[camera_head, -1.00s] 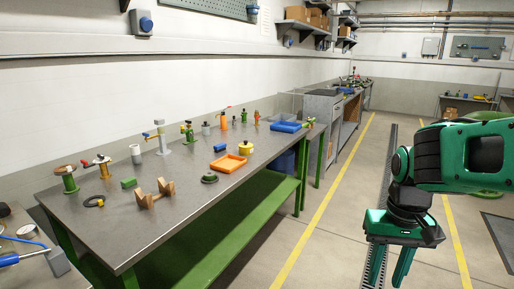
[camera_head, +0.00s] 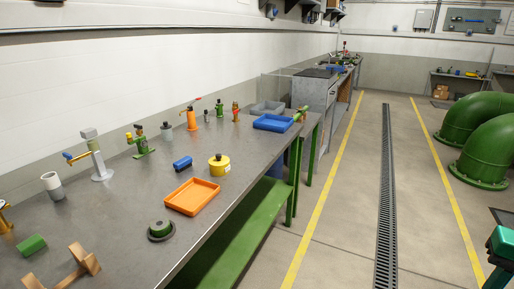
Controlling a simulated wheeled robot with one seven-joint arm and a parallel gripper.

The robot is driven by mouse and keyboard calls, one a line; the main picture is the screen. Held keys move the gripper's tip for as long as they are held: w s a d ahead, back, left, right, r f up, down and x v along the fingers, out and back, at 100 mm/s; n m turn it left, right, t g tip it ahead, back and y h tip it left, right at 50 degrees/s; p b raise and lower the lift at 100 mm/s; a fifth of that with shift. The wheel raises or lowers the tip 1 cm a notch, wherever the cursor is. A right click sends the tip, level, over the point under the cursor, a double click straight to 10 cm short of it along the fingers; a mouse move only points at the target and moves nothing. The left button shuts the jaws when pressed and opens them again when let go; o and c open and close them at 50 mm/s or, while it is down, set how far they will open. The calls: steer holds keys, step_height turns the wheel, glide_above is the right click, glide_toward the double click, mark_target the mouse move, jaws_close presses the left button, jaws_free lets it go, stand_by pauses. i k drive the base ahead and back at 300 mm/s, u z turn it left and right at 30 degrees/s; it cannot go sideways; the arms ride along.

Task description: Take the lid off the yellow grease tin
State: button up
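The yellow grease tin (camera_head: 219,166) stands upright on the grey workbench (camera_head: 120,215), near its right edge. A dark knob shows on its top, and the lid appears to be on. My gripper is out of view; only a green part of my arm (camera_head: 503,243) shows at the lower right edge, well away from the tin.
A green round part (camera_head: 160,230) is nearer. A blue tray (camera_head: 273,123) is farther back.

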mark_target(218, 160)
steer(key=u, duration=0.15)
steer(key=i, duration=1.25)
steer(key=u, duration=0.8)
steer(key=i, duration=0.4)
steer(key=u, duration=0.2)
